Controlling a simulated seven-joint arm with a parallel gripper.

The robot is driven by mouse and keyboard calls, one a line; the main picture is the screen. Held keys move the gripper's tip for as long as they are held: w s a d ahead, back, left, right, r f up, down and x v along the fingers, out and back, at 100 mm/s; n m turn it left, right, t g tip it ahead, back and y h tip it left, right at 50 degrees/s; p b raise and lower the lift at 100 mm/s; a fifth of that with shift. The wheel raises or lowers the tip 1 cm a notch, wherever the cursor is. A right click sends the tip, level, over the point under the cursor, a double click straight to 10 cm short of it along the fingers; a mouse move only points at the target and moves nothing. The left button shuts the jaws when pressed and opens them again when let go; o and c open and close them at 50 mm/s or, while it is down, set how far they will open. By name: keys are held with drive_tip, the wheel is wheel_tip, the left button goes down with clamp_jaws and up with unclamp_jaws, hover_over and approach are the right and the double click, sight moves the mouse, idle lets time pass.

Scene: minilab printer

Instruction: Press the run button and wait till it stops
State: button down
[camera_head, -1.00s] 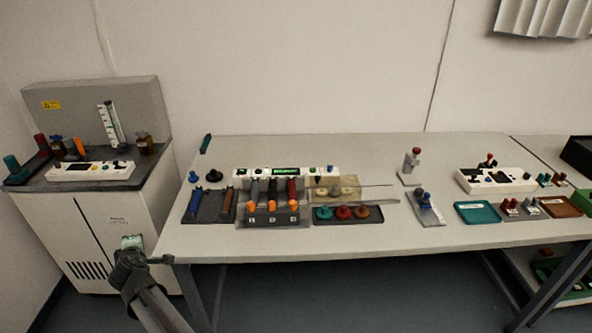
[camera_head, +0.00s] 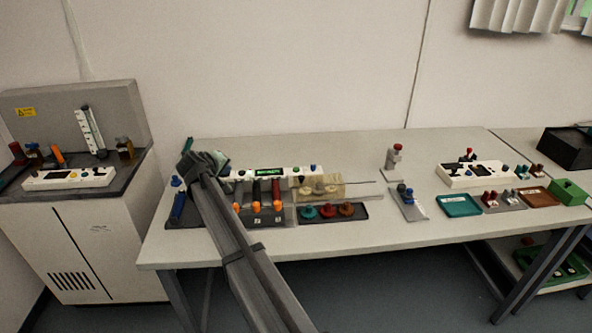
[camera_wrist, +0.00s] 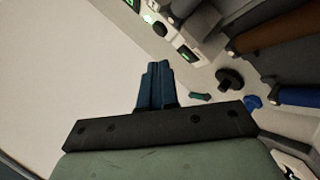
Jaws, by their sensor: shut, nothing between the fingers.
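A white control panel (camera_head: 287,171) with a lit green display (camera_head: 264,171) and small coloured buttons stands along the back of the middle table; I cannot read which button is run. My arm crosses in front of its left end and hides part of it. My gripper (camera_head: 208,160) is beside that left end in the head view. In the wrist view its blue fingers (camera_wrist: 156,68) are shut and empty, over bare pale surface.
A dark round knob (camera_wrist: 230,78) and a blue knob (camera_wrist: 252,102) lie right of the fingers. A rack with orange-tipped cylinders (camera_head: 257,222) and a tray with coloured knobs (camera_head: 333,222) stand in front of the panel. The table's front strip (camera_head: 345,240) is clear.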

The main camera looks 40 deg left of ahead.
drive_tip(key=w+d+r+m+h, duration=0.1)
drive_tip(key=w+d+r+m, duration=0.15)
drive_tip(key=w, duration=0.35)
drive_tip(key=w+d+r+m+h, duration=0.1)
drive_tip(key=w+d+m+h, duration=0.15)
drive_tip(key=w, duration=0.45)
wheel_tip(320, 180, up, 2)
drive_tip(key=m+h, duration=0.2)
drive_tip(key=m, duration=0.2)
hover_over(294, 170)
drive_tip(key=shift+w+r+g, duration=0.1)
drive_tip(key=shift+r+g, duration=0.05)
drive_tip(key=shift+g, duration=0.25)
drive_tip(key=shift+y, duration=0.25)
drive_tip(key=shift+f, duration=4.45)
